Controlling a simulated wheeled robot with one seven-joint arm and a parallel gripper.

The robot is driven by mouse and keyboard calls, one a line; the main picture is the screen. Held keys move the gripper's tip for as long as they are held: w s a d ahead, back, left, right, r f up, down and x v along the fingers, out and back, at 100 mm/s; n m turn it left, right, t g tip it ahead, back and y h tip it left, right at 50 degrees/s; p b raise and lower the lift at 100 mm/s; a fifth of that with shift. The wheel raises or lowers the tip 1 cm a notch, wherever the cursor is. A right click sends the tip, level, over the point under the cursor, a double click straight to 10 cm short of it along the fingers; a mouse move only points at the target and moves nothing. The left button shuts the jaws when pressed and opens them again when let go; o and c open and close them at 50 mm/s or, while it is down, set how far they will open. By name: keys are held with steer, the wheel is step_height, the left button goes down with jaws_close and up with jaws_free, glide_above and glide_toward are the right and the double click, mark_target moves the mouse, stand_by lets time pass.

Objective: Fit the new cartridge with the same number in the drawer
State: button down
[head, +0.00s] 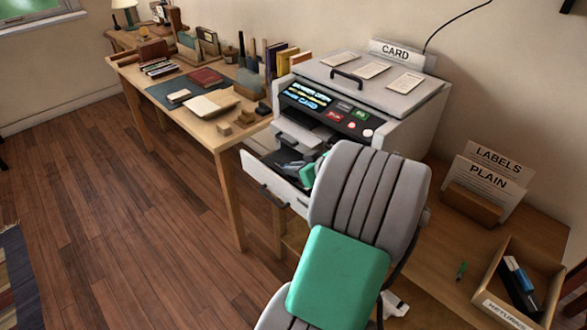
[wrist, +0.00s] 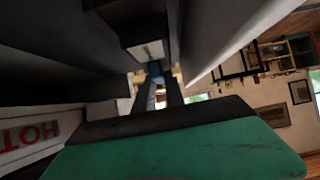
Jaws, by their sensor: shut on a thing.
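The grey machine (head: 345,105) marked CARD stands on a desk. Its drawer (head: 268,186) is pulled out at the front, with dark parts inside. My arm covers the right side of the drawer, and my gripper is mostly hidden there. In the wrist view my gripper (wrist: 156,86) is shut on a small blue piece (wrist: 154,69), with a dark body and pale face (wrist: 149,50) just beyond it. This looks like a cartridge among dark walls; I cannot tell how far it is seated. No number is readable on it or in the drawer.
A returns box (head: 490,300) at the right holds dark, blue and white pieces. A holder with PLAIN and LABELS sheets (head: 485,180) stands behind it. A red HOT sign (wrist: 28,138) is close at the wrist view's left. Books crowd the long table (head: 225,140).

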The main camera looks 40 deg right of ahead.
steer(key=shift+f, duration=0.25)
steer(key=c, duration=1.3)
jaws_free()
steer(key=v, duration=0.7)
steer(key=shift+s+r, duration=0.2)
steer(key=shift+s, duration=0.15)
steer(key=shift+a, duration=0.1)
